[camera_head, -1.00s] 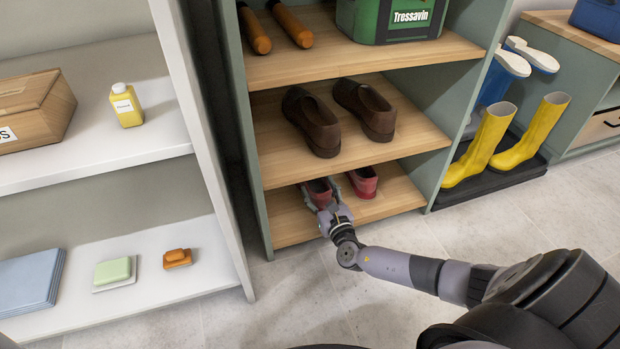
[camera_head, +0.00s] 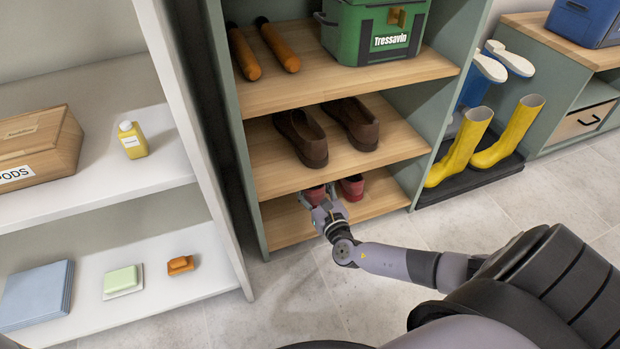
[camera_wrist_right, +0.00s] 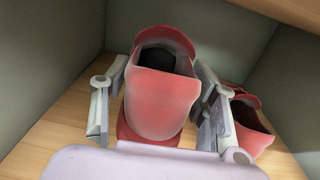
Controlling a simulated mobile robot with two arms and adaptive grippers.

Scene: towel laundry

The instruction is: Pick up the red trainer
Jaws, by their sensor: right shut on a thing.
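A pair of red trainers is on the bottom shelf (camera_head: 377,207) of the green rack. My right gripper (camera_head: 325,204) reaches into that shelf and is shut on the left red trainer (camera_head: 314,194). In the right wrist view this trainer (camera_wrist_right: 163,95) sits between the two fingers, its heel and opening towards the camera. I cannot tell whether it is clear of the shelf. The other red trainer (camera_head: 351,187) stands just to the right, and it also shows in the right wrist view (camera_wrist_right: 247,125) beside the right finger. My left gripper is not in view.
The middle shelf (camera_head: 392,146) with brown shoes (camera_head: 301,137) is close above my gripper. The rack's side walls flank the opening. Yellow boots (camera_head: 460,148) stand on a black tray at the right. A white shelf unit (camera_head: 190,279) stands at the left.

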